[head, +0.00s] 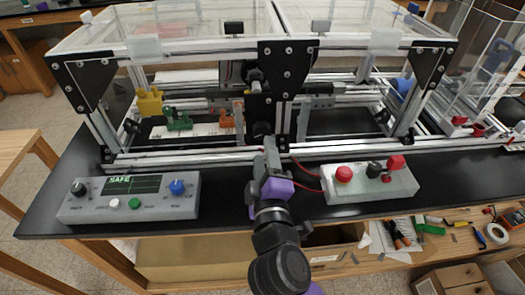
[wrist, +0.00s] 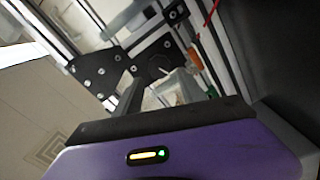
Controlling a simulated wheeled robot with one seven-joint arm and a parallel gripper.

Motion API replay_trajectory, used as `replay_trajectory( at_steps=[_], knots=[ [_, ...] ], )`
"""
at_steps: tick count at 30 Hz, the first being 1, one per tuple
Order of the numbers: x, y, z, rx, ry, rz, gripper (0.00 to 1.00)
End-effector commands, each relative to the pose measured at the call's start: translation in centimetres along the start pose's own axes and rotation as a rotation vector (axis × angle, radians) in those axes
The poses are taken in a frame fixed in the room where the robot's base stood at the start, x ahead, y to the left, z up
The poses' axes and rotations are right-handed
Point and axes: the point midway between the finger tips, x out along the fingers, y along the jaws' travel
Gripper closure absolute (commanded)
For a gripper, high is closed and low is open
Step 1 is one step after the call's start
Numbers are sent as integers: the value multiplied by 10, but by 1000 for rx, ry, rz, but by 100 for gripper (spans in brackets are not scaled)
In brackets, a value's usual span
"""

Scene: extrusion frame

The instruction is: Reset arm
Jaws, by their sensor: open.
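My arm reaches up from the bottom centre of the head view, with black links and a purple wrist. My gripper (head: 271,151) is in front of the extrusion frame's lower front rail (head: 200,158), near the middle. Its fingers are small and partly overlap the dark parts behind, but they are open and I see nothing held. In the wrist view the purple gripper housing (wrist: 190,150) fills the bottom, and a tilted part of the frame with black corner plates (wrist: 98,70) shows beyond it. I cannot tell whether the gripper touches the rail.
A grey control box (head: 130,196) with a screen reading "SAFE" stands left on the black bench. A white box (head: 368,182) with red knobs stands right, with red wires running towards the frame. Yellow (head: 149,102) and green (head: 179,119) parts sit inside the frame. Tools lie on a lower shelf.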

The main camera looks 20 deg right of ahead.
Motion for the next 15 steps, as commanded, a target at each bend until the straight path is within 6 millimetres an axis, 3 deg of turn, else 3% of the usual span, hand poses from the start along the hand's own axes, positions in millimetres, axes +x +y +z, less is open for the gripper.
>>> replay_trajectory(
  at_steps=[8,13,15],
  knots=[
    [0,1,-3,13,12,3,52],
    [-4,7,-33,149,141,-6,52],
    [-17,2,-39,240,209,-40,52]
  ],
)
